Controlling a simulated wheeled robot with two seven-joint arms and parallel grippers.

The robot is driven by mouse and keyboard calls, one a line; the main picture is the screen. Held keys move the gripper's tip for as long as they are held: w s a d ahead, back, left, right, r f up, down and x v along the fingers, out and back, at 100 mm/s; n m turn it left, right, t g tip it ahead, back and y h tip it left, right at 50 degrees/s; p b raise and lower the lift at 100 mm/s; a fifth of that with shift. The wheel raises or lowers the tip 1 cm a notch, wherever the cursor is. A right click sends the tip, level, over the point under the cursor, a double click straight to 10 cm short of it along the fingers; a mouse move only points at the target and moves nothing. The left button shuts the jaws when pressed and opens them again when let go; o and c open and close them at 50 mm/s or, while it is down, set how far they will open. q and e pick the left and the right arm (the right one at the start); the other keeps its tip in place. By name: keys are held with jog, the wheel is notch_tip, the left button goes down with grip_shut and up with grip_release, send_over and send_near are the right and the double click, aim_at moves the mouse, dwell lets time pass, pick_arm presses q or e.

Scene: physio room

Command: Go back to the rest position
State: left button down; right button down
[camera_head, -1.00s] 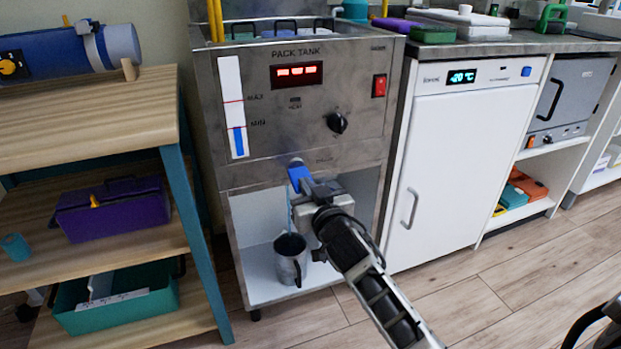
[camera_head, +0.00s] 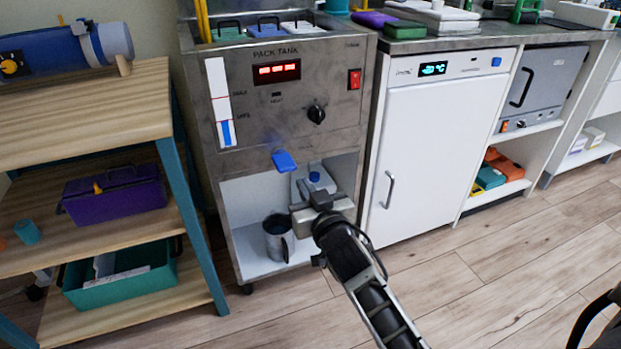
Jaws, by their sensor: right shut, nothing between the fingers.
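My right gripper (camera_head: 318,200) is shut and empty. It is in front of the open lower bay of the pack tank (camera_head: 255,165), below and to the right of the tank's blue tap lever (camera_head: 285,160), apart from it. A metal jug (camera_head: 277,240) stands upright on the bay floor, to the left of and below the gripper. Behind the gripper is a pale container with a blue cap (camera_head: 314,177), partly hidden. My left gripper is not in view.
A wooden shelf rack (camera_head: 90,130) with a purple toolbox (camera_head: 115,196) and a teal bin (camera_head: 120,280) stands at the left. A white cabinet (camera_head: 440,150) stands right of the tank. The wooden floor (camera_head: 500,270) at the lower right is mostly clear.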

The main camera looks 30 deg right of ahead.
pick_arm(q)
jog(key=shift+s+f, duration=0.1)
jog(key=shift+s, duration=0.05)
pick_arm(e)
jog(key=shift+s, duration=0.3)
